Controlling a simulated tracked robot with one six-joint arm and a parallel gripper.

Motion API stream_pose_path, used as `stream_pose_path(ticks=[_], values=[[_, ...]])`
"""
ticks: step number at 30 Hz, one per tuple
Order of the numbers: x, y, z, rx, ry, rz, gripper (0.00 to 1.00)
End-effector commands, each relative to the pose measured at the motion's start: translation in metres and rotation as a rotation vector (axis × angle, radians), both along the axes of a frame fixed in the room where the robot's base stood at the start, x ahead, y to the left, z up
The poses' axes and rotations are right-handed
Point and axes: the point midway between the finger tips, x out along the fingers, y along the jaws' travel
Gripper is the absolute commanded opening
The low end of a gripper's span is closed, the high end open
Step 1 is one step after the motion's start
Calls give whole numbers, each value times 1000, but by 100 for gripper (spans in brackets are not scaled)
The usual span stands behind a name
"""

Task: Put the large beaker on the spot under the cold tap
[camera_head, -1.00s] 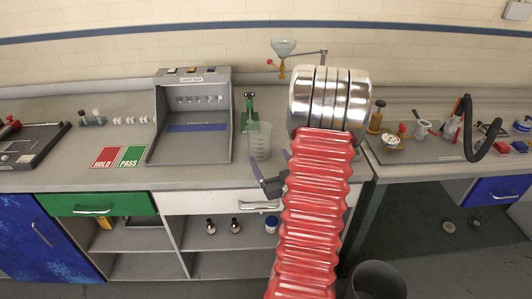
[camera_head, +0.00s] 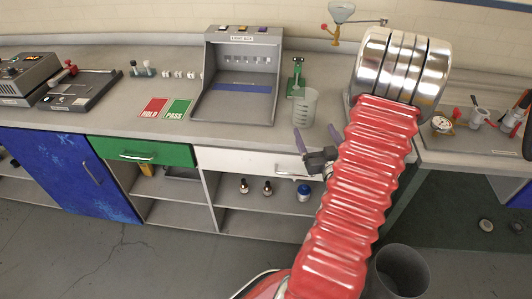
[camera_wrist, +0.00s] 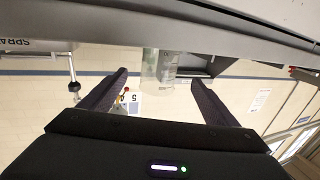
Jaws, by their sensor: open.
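The large beaker (camera_head: 304,107), clear with a faint green tint, stands upright on the bench near its front edge. It also shows in the wrist view (camera_wrist: 150,66), apparently upside down, between the fingers in the picture. My gripper (camera_head: 317,134) is open and empty, in front of the bench edge and just below the beaker in the head view. Its two dark fingers (camera_wrist: 160,78) are spread wide in the wrist view. They look apart from the beaker. I cannot make out a cold tap or a marked spot under one.
A green stand (camera_head: 297,76) is close behind the beaker, and a light box (camera_head: 237,75) is to its left. HOLD (camera_head: 152,107) and PASS (camera_head: 177,109) cards lie farther left. A funnel (camera_head: 341,11) is behind. A dark bin (camera_head: 400,272) stands on the floor.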

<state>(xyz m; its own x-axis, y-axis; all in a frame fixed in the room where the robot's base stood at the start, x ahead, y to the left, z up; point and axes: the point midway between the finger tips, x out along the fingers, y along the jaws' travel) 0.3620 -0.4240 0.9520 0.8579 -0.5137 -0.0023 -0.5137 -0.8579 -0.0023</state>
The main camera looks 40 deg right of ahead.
Motion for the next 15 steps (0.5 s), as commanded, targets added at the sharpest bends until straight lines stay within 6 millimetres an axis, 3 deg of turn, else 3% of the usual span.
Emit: stream_pose_path(ticks=[7, 15], values=[[12, 5, 5, -4, 35, 11, 83], [56, 32, 21, -3, 199, 47, 83]])
